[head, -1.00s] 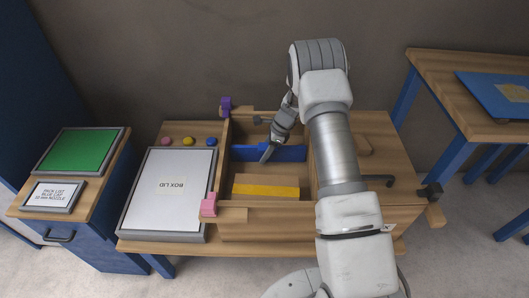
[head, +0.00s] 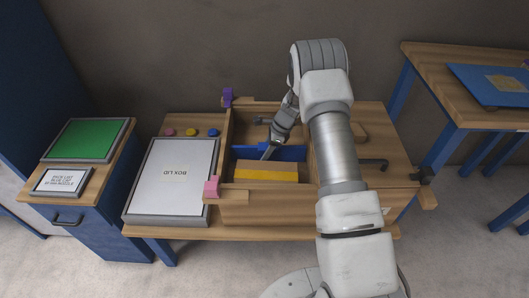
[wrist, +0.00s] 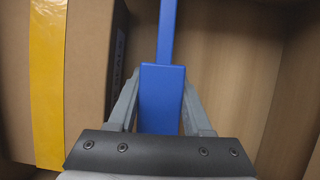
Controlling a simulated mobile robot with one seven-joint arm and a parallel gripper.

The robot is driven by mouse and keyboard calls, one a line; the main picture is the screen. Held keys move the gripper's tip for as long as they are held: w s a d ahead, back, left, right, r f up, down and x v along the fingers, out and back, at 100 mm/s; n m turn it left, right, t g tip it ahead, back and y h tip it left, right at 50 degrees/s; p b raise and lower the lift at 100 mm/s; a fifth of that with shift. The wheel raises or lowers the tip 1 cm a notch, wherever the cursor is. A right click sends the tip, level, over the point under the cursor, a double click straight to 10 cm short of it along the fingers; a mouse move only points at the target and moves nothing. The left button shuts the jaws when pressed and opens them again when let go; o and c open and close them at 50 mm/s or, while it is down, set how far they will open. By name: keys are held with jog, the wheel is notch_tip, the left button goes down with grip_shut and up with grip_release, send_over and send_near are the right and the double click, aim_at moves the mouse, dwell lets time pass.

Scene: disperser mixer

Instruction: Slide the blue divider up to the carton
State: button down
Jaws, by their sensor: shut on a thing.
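The blue divider (head: 290,153) stands upright across the inside of the wooden box, behind the carton. My gripper (head: 269,150) reaches down into the box and is shut on the divider. In the wrist view the divider (wrist: 162,95) runs between my two fingers (wrist: 161,108). The carton (head: 265,171), brown with a yellow tape strip, lies in the near part of the box. In the wrist view the carton (wrist: 85,70) is to the left of the divider, with a narrow gap and my left finger between them.
The wooden box (head: 250,196) has walls around both things. A pink clamp (head: 211,187) and a purple clamp (head: 228,97) sit at its left corners. The box lid (head: 172,185) lies left of it. My arm hides part of the box's right side.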

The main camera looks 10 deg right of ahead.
jog(key=shift+c, duration=1.6)
grip_release()
jog(key=p+v, duration=0.3)
jog(key=v, duration=1.4)
jog(key=shift+r+p, duration=0.3)
jog(key=shift+p, duration=0.1)
